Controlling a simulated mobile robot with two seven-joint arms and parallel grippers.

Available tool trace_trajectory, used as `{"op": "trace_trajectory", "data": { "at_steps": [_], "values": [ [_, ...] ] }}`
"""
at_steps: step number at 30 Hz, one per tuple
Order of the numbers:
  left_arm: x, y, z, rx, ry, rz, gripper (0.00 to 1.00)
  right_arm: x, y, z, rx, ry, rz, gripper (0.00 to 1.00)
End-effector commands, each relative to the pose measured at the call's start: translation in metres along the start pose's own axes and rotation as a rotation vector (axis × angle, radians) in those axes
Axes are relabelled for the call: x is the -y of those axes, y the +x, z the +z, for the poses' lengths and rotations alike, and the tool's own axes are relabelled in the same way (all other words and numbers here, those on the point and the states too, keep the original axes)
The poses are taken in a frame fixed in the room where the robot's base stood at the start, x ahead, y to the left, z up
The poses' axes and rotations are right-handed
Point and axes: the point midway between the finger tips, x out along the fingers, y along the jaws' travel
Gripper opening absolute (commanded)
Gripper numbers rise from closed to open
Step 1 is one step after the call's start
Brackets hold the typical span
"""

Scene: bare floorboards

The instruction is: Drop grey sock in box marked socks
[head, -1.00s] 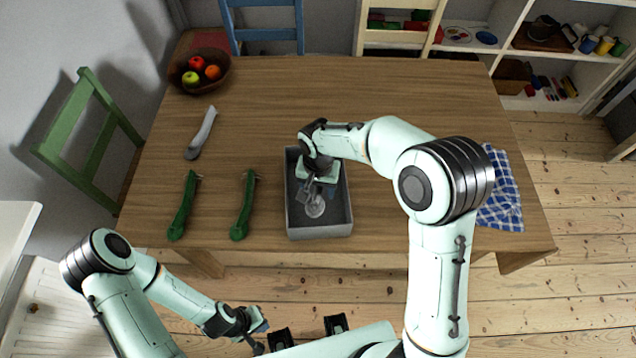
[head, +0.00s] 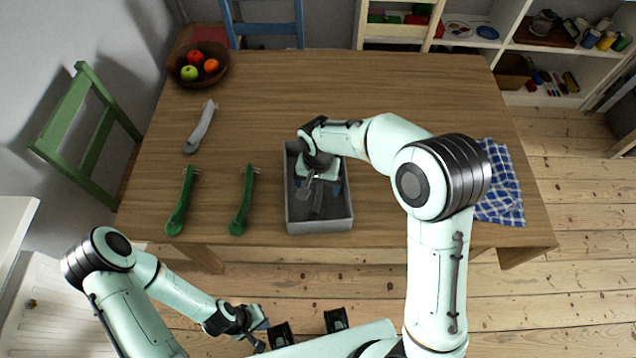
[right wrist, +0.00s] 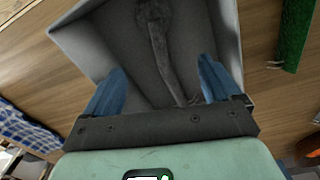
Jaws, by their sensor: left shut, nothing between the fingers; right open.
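No sock is recognisable, and no marking shows on the grey box (head: 320,228) at the table's front middle. A long grey utensil-like thing (head: 317,207) lies in the box. In the right wrist view this grey thing (right wrist: 158,45) has a broad rounded end and a thin pronged end on the box floor. My right gripper (head: 320,188) reaches down into the box, open. Its two blue fingers are apart on either side of the grey thing. My left gripper (head: 262,334) is shut and empty, in front of the table and below its edge.
Two green utensils (head: 182,202) (head: 242,202) and a pale grey one (head: 201,128) lie left of the box. A fruit bowl (head: 198,66) stands at the back left. The table's back middle is clear.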

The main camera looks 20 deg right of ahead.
Motion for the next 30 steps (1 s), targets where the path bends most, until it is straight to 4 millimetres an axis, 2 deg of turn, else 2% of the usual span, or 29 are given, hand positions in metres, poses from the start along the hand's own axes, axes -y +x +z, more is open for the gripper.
{"op": "trace_trajectory", "data": {
  "at_steps": [4, 8, 15, 21, 25, 30],
  "values": [
    [0.000, 0.000, 0.000, 0.000, 0.000, 0.000, 0.00, 0.000, -0.004, 0.000, -0.001, 0.000, -0.001, 0.90],
    [-0.001, -0.002, -0.001, -0.001, 0.000, 0.000, 0.00, 0.001, -0.022, -0.001, -0.004, 0.000, -0.004, 0.90],
    [-0.004, -0.007, -0.003, -0.005, 0.002, 0.002, 0.00, 0.001, -0.077, -0.001, -0.005, 0.000, -0.005, 0.90],
    [-0.006, -0.012, -0.005, -0.008, 0.003, 0.003, 0.00, 0.001, -0.115, -0.001, -0.003, 0.000, -0.004, 0.90],
    [-0.007, -0.014, -0.005, -0.009, 0.003, 0.003, 0.00, 0.000, -0.128, 0.000, -0.001, 0.000, -0.001, 0.90],
    [-0.007, -0.014, -0.006, -0.009, 0.003, 0.003, 0.00, 0.000, -0.134, 0.000, 0.000, 0.000, -0.001, 0.90]
  ]
}}
